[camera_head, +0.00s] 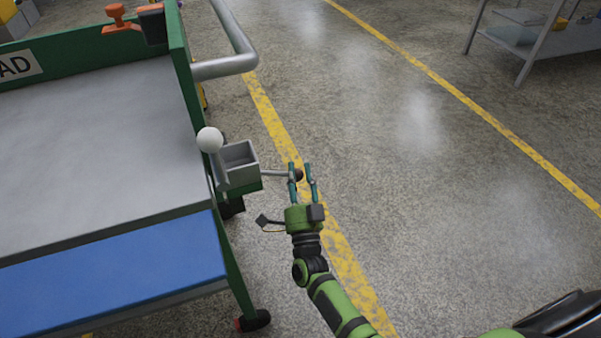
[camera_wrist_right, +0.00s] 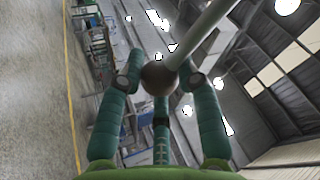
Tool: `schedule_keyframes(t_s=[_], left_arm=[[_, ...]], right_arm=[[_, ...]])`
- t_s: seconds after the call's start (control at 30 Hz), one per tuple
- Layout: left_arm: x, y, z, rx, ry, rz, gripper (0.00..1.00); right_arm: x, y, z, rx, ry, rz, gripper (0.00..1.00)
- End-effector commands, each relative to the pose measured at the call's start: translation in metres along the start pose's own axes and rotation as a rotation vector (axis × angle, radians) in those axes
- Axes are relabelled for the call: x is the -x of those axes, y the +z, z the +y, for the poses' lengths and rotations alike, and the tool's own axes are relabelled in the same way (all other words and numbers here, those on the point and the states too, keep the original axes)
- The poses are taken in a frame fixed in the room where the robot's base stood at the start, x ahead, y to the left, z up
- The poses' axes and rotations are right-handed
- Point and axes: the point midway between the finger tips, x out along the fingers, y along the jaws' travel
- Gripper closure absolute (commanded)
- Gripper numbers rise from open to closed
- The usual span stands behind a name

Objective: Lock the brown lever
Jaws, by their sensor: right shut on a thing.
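The brown lever (camera_head: 276,173) sticks out sideways from the small grey box mount on the cart's right side. It is a thin grey rod with a dark ball knob at its end, roughly level in the head view. In the right wrist view its brown ball (camera_wrist_right: 158,77) sits between the fingers, with the rod running off to the upper right. My right gripper (camera_head: 301,168) is shut on this ball. The fingers partly cover the knob in the head view. My left gripper is in neither view.
The green cart (camera_head: 178,70) with a grey top and blue front strip (camera_head: 115,272) stands at left. A white-knobbed lever (camera_head: 210,140) rises beside the grey box (camera_head: 240,160). A grey handle bar (camera_head: 225,66) is beyond it. Open floor lies right; a shelf (camera_head: 535,50) stands far right.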

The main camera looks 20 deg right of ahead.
Motion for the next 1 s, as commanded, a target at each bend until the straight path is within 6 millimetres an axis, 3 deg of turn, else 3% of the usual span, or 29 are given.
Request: schedule_keyframes(t_s=[0.57, 0.6, 0.63, 1.0], left_arm=[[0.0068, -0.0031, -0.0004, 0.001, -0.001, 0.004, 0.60], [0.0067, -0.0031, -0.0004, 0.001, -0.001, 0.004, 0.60], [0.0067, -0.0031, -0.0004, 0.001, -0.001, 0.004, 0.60], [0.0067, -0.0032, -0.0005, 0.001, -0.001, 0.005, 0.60]], right_arm=[[0.0069, 0.0086, 0.0046, -0.015, 0.020, -0.011, 1.00], [0.0069, 0.0086, 0.0046, -0.015, 0.020, -0.011, 0.54], [0.0069, 0.0087, 0.0045, -0.016, 0.020, -0.011, 0.44], [0.0041, 0.0062, 0.0021, -0.023, 0.015, -0.002, 0.44]])
